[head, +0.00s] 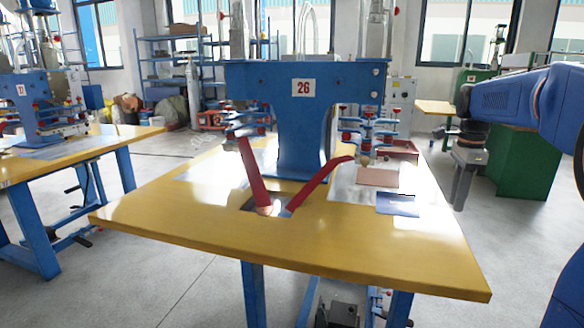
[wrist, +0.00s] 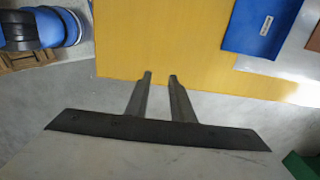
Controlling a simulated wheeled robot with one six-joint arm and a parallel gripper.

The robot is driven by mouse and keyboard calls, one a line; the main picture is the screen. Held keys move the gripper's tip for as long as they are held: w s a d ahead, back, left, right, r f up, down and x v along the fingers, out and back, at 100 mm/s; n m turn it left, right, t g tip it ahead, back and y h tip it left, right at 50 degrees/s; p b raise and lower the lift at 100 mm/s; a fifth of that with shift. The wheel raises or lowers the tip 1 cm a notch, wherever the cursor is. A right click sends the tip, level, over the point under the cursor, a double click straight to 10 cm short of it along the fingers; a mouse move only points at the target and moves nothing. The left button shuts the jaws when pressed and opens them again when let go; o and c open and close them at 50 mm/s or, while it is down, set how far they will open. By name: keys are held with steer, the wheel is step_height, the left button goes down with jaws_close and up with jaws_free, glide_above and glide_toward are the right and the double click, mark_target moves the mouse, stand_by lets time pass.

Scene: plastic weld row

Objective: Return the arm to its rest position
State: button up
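My blue arm (head: 510,97) reaches in from the right edge in the head view. My gripper (head: 459,203) hangs off the right side of the yellow table of machine 26, with its fingers pointing down. In the wrist view, the gripper's two grey fingers (wrist: 160,77) are apart with nothing between them. Their tips overlap the table's edge in the picture, with grey floor below. The gripper holds nothing.
The yellow table (head: 310,244) carries the blue machine (head: 303,125) with red levers. A blue sheet (head: 397,204) and a pinkish plate (head: 377,177) lie at its right. A green cabinet (head: 525,165) stands behind my arm. Open floor lies right of the table.

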steer(key=s+a+f+n+t, duration=0.1)
steer(key=s+a+f+n, duration=0.1)
steer(key=s+a+n, duration=0.5)
steer(key=s+a+f+n+t, duration=0.2)
steer(key=s+a+n, duration=0.2)
steer(key=s, duration=0.5)
steer(key=s+a+f+n, duration=0.2)
steer(key=s+f+n, duration=0.2)
steer(key=s+n, duration=0.1)
steer(key=s+a+f+n+t, duration=0.1)
steer(key=s+f+n, duration=0.3)
steer(key=s, duration=0.4)
steer(key=shift+s+a+f+n+t, duration=0.3)
steer(key=shift+a+f+n, duration=0.1)
steer(key=shift+a+f, duration=0.4)
steer(key=shift+s+a+f, duration=0.1)
steer(key=shift+s+f, duration=0.1)
steer(key=shift+f, duration=0.05)
steer(key=shift+c, duration=0.2)
